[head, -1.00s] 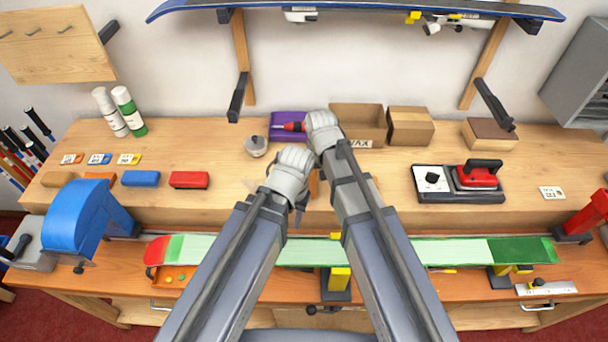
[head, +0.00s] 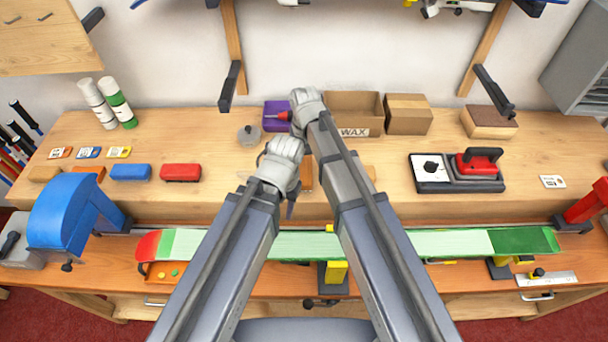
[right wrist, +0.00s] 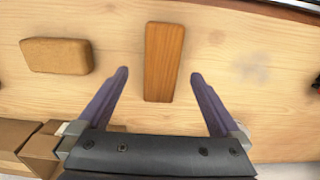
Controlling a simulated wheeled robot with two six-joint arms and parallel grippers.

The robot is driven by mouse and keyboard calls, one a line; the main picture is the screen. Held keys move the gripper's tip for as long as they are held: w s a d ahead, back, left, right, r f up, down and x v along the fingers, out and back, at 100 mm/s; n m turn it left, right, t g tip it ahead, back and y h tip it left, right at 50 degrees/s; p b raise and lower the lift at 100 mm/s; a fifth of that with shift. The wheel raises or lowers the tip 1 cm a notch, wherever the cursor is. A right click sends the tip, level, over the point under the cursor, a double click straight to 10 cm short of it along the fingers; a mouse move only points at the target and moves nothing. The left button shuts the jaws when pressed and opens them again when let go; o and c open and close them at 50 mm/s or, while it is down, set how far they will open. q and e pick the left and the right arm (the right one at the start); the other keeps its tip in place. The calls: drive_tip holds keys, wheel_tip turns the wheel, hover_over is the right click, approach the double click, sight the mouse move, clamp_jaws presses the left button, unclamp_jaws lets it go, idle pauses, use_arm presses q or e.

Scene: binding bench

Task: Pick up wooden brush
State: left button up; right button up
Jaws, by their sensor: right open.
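The wooden brush (right wrist: 164,62) is a reddish-brown oblong wooden block lying on the bench. In the right wrist view it lies between the fingertips of my right gripper (right wrist: 160,74), which is open, with clear bench on both sides of the brush. In the head view only a sliver of the brush (head: 306,172) shows between my two forearms. My right gripper's fingers are hidden there by my arm. My left gripper (head: 290,203) is at the end of the left arm, just left of the brush in the head view; its fingers are mostly hidden.
A cork-coloured block (right wrist: 57,56) lies beside the brush. Cardboard boxes (head: 408,114) and a purple box (head: 277,115) stand behind. A red iron (head: 479,164) is at right, a grey-lidded jar (head: 249,136) at left. A green ski (head: 455,243) lies along the front.

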sight(304, 169)
drive_tip(key=shift+w+a+f+b, duration=0.1)
drive_tip(key=shift+f+b, duration=1.2)
drive_tip(key=shift+f, duration=0.05)
drive_tip(key=shift+w+f+b, duration=0.1)
drive_tip(key=shift+f+b, duration=1.15)
drive_tip(key=shift+f, duration=0.05)
drive_tip(key=shift+r, duration=0.1)
clamp_jaws()
wheel_tip(304, 169, up, 10)
drive_tip(key=p, duration=1)
